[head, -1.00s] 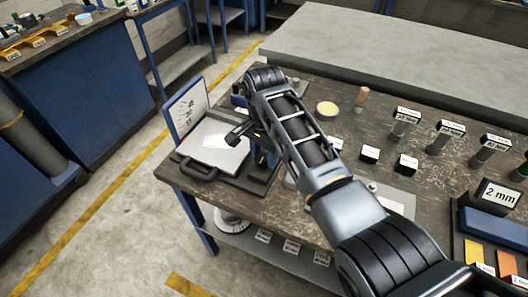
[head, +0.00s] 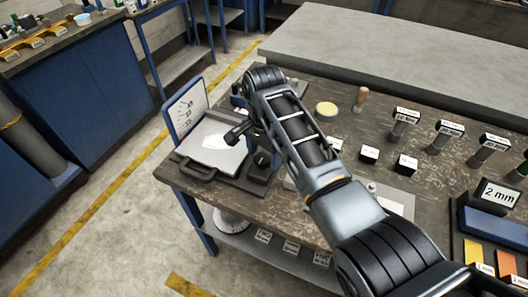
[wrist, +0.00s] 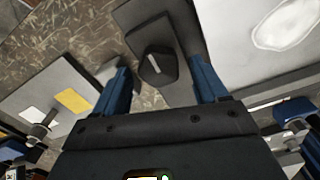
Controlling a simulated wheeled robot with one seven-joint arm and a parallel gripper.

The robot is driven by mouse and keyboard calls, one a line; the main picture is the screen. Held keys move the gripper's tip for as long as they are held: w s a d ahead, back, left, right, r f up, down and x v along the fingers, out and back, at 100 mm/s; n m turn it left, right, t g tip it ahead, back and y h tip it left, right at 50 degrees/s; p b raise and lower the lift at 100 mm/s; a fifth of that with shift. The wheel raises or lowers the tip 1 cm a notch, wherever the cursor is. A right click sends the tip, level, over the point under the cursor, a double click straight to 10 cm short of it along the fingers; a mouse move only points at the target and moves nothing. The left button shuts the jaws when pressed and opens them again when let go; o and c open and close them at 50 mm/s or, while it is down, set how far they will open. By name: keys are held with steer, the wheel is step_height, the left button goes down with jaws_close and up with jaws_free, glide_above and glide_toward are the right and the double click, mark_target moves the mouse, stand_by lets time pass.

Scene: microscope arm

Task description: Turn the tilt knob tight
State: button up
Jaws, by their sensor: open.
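The black tilt knob (wrist: 157,68) has a white line on top and stands on a dark grey base plate (wrist: 140,14). In the wrist view it lies between the two blue fingers of my gripper (wrist: 162,76), with a gap on both sides. My gripper is open and empty. In the head view the dark knob (head: 262,160) shows at the front of its base, just below my arm's end. My fingers are mostly hidden there behind my arm. I cannot tell how high the fingertips are above the knob.
A light tray with a white patch (head: 215,145) and an upright blue-edged dial board (head: 186,110) stand left of the knob. Labelled blocks and posts (head: 440,138) stand on the workbench (head: 340,88) at right.

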mark_target(264, 156)
step_height(264, 156, up, 8)
steer(key=shift+f+b, duration=0.1)
steer(key=shift+b, duration=0.4)
stand_by(0.4)
